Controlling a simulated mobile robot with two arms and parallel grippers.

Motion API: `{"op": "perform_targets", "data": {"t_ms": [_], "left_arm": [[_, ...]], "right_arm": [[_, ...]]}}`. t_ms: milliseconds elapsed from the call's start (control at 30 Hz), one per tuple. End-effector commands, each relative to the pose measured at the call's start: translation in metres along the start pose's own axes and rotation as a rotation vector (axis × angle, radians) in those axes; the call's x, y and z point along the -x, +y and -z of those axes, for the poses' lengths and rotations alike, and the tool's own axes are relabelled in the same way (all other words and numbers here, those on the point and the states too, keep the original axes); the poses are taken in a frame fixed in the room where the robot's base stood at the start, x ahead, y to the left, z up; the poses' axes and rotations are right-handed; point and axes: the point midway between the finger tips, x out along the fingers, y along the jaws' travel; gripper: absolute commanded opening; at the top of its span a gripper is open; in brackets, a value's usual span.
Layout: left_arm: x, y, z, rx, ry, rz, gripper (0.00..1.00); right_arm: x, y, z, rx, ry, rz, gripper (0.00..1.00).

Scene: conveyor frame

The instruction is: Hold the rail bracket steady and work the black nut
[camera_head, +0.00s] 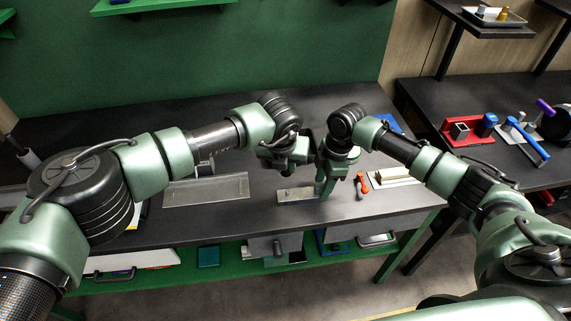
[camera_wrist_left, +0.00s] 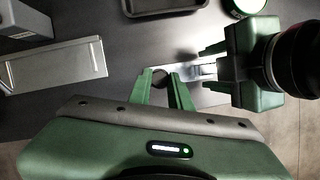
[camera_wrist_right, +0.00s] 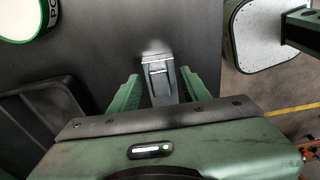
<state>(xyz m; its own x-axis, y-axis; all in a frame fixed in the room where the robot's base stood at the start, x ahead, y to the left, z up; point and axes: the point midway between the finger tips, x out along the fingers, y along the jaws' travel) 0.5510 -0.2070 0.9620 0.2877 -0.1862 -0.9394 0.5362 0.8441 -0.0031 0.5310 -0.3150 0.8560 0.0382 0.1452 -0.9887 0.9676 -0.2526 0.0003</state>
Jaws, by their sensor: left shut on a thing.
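The silver rail bracket (camera_wrist_left: 197,70) lies on the dark bench in front of me, and it also shows in the head view (camera_head: 297,194). A dark round nut (camera_wrist_left: 159,78) sits at its left end in the left wrist view. My left gripper (camera_wrist_left: 161,74) is closed around this nut, one finger on each side. My right gripper (camera_wrist_right: 160,75) is at the bracket's other end. Its two fingers stand apart on either side of the bracket (camera_wrist_right: 161,80), with a gap visible on the left. In the head view the nut is hidden by my grippers.
A grey metal plate (camera_head: 206,188) lies left of the bracket. An orange-handled tool (camera_head: 360,184) lies on the right. A black tray (camera_wrist_left: 165,5) and a green-rimmed round object (camera_wrist_left: 245,6) sit behind. The bench's front edge is close to the bracket.

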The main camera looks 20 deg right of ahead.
Motion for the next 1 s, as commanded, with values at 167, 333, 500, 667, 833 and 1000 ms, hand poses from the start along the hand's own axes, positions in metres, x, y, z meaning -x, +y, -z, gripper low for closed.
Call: {"op": "perform_targets", "data": {"t_ms": [167, 333, 500, 667, 833, 1000], "left_arm": [[0.000, 0.000, 0.000, 0.000, 0.000, 0.000, 0.00], [0.000, 0.000, 0.000, 0.000, 0.000, 0.000, 0.00], [0.000, 0.000, 0.000, 0.000, 0.000, 0.000, 0.00], [0.000, 0.000, 0.000, 0.000, 0.000, 0.000, 0.00], [0.000, 0.000, 0.000, 0.000, 0.000, 0.000, 0.00], [0.000, 0.000, 0.000, 0.000, 0.000, 0.000, 0.00]], "right_arm": [[0.002, 0.000, 0.000, 0.000, 0.000, 0.000, 0.47], [0.024, 0.001, -0.001, 0.001, -0.001, -0.003, 0.47], [0.061, 0.001, -0.001, 0.001, -0.001, -0.005, 0.47], [0.092, 0.001, 0.000, 0.001, -0.001, -0.004, 0.47], [0.113, 0.001, 0.000, 0.000, 0.000, -0.001, 0.47], [0.120, 0.000, 0.000, 0.000, 0.000, -0.001, 0.47]]}}
